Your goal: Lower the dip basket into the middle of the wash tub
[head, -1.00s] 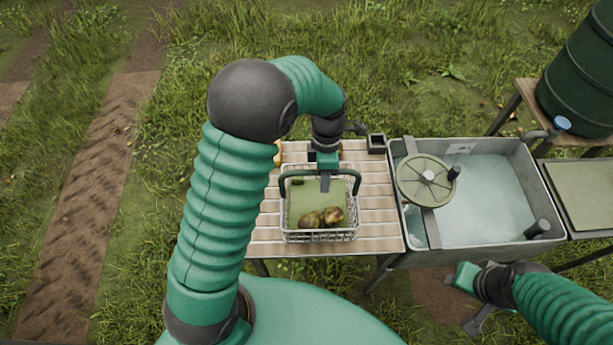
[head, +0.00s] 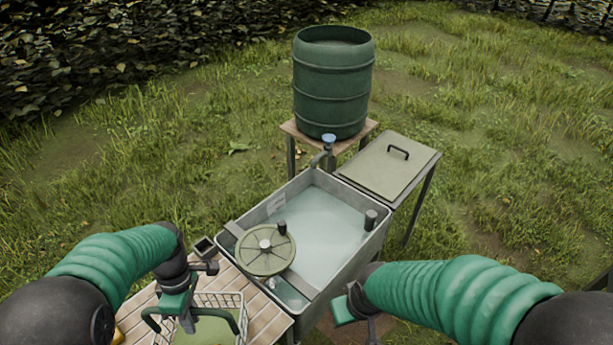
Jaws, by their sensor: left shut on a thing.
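The dip basket (head: 229,299) is a white wire basket with a dark green handle, at the bottom edge of the head view. Its lower part is cut off. My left gripper (head: 186,316) is shut on the handle from above. The basket is over the slatted table, left of the wash tub; I cannot tell whether it touches the boards. The grey wash tub (head: 352,272) holds pale water, with open water in its middle and right. My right gripper (head: 357,312) is empty in front of the tub; its finger gap is unclear.
A round green crank disc (head: 258,262) sits on a grey bar across the tub's left end. A dark post (head: 371,219) stands at the right rim, a blue-topped tap (head: 328,139) at the back. A green barrel (head: 333,85) and lidded stand (head: 385,170) lie beyond.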

